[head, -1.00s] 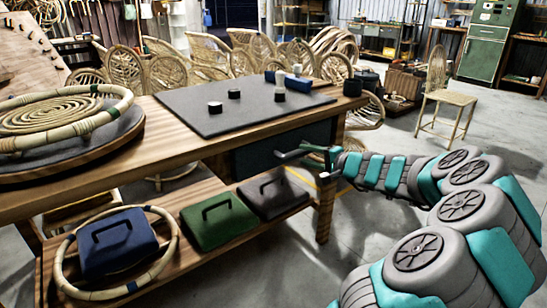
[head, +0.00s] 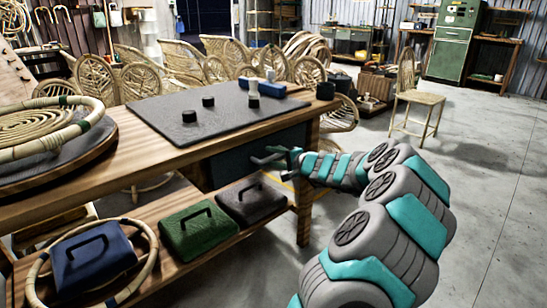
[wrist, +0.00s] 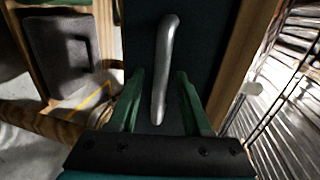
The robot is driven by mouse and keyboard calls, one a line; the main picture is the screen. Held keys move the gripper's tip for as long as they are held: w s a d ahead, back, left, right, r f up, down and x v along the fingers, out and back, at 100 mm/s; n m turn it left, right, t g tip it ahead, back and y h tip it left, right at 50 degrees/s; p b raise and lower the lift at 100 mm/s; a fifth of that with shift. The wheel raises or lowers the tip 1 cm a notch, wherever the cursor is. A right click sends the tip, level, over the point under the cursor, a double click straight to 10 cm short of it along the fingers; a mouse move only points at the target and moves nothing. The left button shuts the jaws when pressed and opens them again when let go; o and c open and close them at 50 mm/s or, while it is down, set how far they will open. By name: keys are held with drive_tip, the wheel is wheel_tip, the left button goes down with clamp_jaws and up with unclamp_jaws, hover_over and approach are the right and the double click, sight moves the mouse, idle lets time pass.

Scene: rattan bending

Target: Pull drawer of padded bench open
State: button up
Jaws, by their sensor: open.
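The padded bench (head: 160,149) is a wooden workbench with a dark grey pad (head: 225,108) on top. Its dark drawer (head: 232,168) sits under the right end of the top, and its front looks close to flush. The grey bar handle (wrist: 165,70) stands out from the drawer front; in the head view it is partly hidden by my gripper (head: 278,157). In the wrist view my gripper (wrist: 160,76) is open, with one green finger on each side of the handle. A gap shows on both sides; I cannot tell if either finger touches.
Black pucks (head: 208,101) and blue blocks (head: 270,88) lie on the pad. Blue (head: 95,258), green (head: 197,230) and dark (head: 245,202) cases stand on the lower shelf. A bench leg (head: 304,205) is close below my gripper.

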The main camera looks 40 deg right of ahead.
clamp_jaws()
idle(1.4)
